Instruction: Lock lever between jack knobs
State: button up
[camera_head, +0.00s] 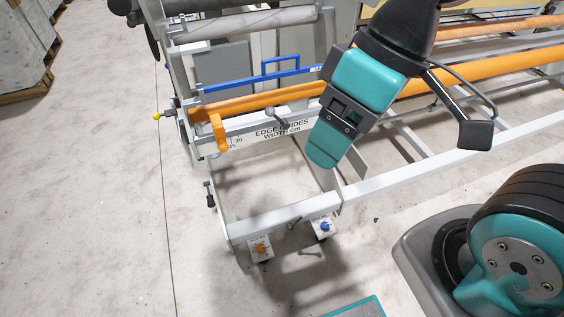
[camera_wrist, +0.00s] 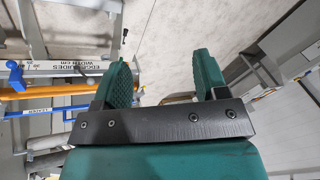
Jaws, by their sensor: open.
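Two jack knobs sit on white plates low on the frame's near end: an orange knob (camera_head: 261,248) at left and a blue knob (camera_head: 324,227) at right. A small grey lever (camera_head: 295,222) sticks out from the white beam between them; its exact angle is hard to tell. My gripper (camera_head: 324,150) hangs above and behind the knobs, apart from them, pointing down. In the wrist view its two teal fingers (camera_wrist: 163,82) are spread with nothing between them. I cannot make out the lever or knobs in the wrist view.
A white lower beam (camera_head: 400,180) runs across below my gripper. Behind are an orange rail (camera_head: 260,100), a blue bar (camera_head: 250,80), another grey lever (camera_head: 275,117) and an edge-guide scale (camera_head: 285,130). The floor at left (camera_head: 100,190) is clear.

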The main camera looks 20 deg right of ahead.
aim_at(304, 214)
jog(key=k, duration=1.3)
jog(key=z, duration=0.6)
jog(key=i, duration=0.6)
jog(key=z, duration=0.7)
jog(key=i, duration=0.45)
